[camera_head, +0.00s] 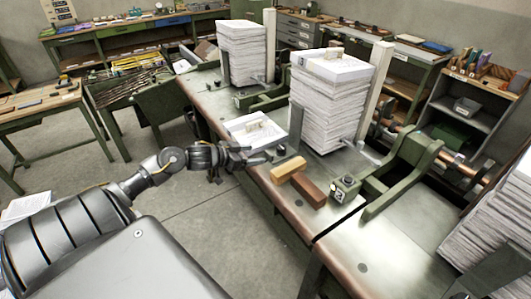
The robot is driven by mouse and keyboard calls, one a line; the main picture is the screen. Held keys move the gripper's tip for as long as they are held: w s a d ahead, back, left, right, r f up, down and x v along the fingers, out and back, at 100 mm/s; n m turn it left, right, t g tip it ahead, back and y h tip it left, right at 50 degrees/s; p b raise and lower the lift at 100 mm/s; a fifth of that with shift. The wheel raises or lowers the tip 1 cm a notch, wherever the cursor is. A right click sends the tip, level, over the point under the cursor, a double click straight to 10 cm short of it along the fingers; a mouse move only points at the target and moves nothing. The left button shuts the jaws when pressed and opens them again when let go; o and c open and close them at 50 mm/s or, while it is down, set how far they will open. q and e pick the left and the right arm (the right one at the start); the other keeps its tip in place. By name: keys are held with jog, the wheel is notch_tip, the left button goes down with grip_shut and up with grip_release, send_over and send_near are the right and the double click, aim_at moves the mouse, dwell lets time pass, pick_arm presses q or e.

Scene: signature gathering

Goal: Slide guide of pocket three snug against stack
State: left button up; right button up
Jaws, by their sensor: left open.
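A tall stack of white paper (322,112) stands on the green-framed metal table, with a few loose sheets on top. An upright grey plate (296,128), which looks like the guide, stands at the stack's left front side. I cannot tell whether it touches the stack. A small green block (345,187) with a numbered tag, seemingly a 3, sits in front of the stack. My left gripper (262,155) is open, just left of the plate and below a low pile of paper. Its fingers look empty. My right gripper is not in view.
Two wooden blocks (287,169) lie near the table's front edge. The low paper pile (253,130) lies between the tall stack and a farther paper stack (242,55). A green forked bracket (408,165) stands right of the stack. Another stack (490,222) is at right.

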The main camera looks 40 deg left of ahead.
aim_at(267, 153)
pick_arm(q)
jog(key=p+x, duration=0.1)
jog(key=x, duration=0.5)
jog(key=shift+w+d+f, duration=0.1)
jog(key=shift+w+f, duration=0.05)
jog(key=shift+w, duration=0.1)
